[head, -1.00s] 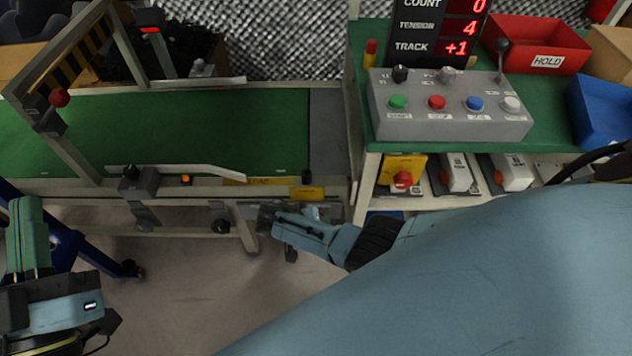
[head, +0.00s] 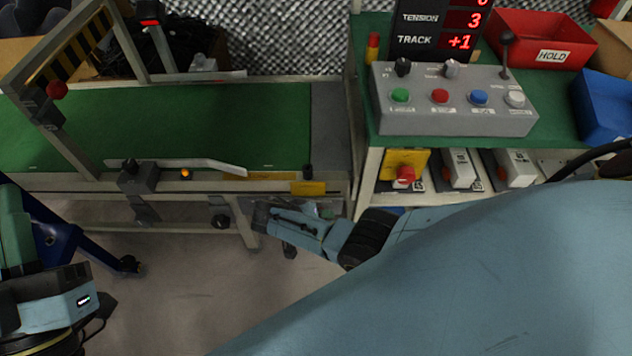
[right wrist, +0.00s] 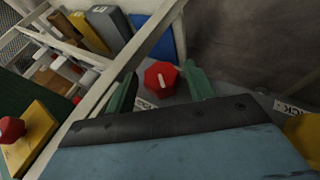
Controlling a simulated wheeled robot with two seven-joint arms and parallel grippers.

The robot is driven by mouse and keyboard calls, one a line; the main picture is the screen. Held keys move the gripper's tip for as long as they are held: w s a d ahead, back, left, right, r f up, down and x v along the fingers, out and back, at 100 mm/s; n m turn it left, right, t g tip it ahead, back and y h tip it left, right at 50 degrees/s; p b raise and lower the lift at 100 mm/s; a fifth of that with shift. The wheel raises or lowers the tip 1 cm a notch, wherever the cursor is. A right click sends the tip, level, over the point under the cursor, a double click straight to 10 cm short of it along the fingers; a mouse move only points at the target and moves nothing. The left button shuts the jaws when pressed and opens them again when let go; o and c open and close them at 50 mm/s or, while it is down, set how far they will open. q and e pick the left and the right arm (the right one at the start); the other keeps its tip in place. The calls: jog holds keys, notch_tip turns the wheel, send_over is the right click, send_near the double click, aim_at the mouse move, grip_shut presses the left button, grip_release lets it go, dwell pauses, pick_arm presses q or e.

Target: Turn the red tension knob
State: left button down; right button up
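The red tension knob (right wrist: 161,79) shows in the right wrist view with a pale line across its face. The fingers of my right gripper (right wrist: 160,74) stand on either side of it, with a visible gap at each side. In the head view my right gripper (head: 262,213) is low at the conveyor's front rail, and the knob is hidden there. The display (head: 438,30) reads tension 3 and track +1. My left gripper (head: 12,225) is at the left edge, partly cut off, away from the conveyor, and its opening cannot be judged.
The green conveyor belt (head: 200,125) lies behind the rail. A grey button box (head: 455,100) stands on the bench at right. A red button (head: 404,174) on a yellow box sits on the shelf below. A blue leg (head: 75,245) stands at left.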

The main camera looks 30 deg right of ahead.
jog(key=shift+o, duration=0.2)
pick_arm(q)
notch_tip(320, 180, down, 10)
jog(key=w+a+g+y+p, duration=0.1)
jog(key=w+g+y+p, duration=0.2)
jog(key=g, duration=0.5)
jog(key=s+a+f+g+y+p, duration=0.2)
jog(key=s+f+g, duration=0.4)
jog(key=f, duration=0.3)
jog(key=shift+s+a+f+n+g+p, duration=0.35)
jog(key=shift+a+g+p, duration=0.2)
jog(key=shift+a, duration=0.35)
pick_arm(e)
jog(key=v, duration=1.3)
jog(key=shift+a, duration=0.15)
pick_arm(q)
jog(key=shift+r, duration=0.1)
pick_arm(e)
jog(key=shift+s+r, duration=0.1)
